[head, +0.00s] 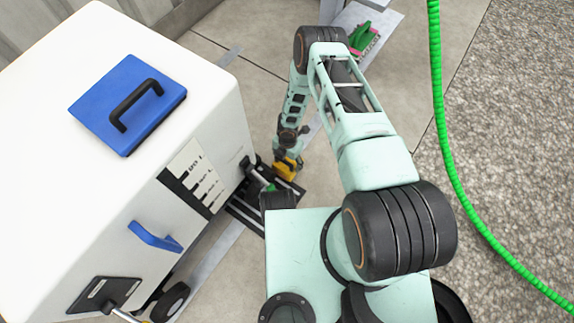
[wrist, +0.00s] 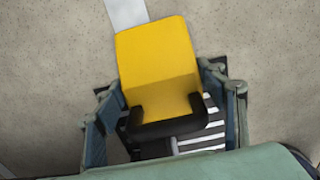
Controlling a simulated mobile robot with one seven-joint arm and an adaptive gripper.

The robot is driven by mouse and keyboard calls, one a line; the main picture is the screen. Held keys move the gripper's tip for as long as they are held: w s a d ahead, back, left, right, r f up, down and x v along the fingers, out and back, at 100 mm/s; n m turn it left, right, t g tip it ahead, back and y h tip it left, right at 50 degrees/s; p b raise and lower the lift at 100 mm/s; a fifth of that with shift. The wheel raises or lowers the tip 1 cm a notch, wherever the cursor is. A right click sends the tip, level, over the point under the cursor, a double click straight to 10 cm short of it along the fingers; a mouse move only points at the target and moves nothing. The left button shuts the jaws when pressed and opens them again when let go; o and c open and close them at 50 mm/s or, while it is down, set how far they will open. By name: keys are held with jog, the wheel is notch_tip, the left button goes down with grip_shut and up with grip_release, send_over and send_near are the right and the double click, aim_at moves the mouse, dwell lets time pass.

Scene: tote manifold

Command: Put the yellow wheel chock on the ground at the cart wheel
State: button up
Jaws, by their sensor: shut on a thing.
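The yellow wheel chock (head: 287,168) is a yellow block low beside the white cart's right side. In the wrist view the yellow chock (wrist: 158,58) has a black handle at its near end. My gripper (head: 285,155) points down and is shut on the chock. In the wrist view the fingers of my gripper (wrist: 165,108) stand on both sides of the handle. I cannot tell whether the chock touches the ground. A black cart wheel (head: 170,302) shows under the white cart (head: 110,210) at the lower left.
A black slatted rack (head: 245,212) lies low at the cart's side, close to the chock; slats also show under the handle in the wrist view. A green hose (head: 440,100) runs down the right over gravel. Bare concrete (head: 235,275) lies right of the cart wheel.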

jog(key=shift+s+a+f+b, duration=0.15)
jog(key=shift+f+b, duration=0.5)
jog(key=shift+f, duration=1.1)
jog(key=shift+f, duration=0.15)
jog(key=o, duration=1.4)
jog(key=shift+o, duration=0.2)
notch_tip(320, 180, up, 12)
jog(key=p, duration=0.5)
jog(key=shift+r, duration=0.2)
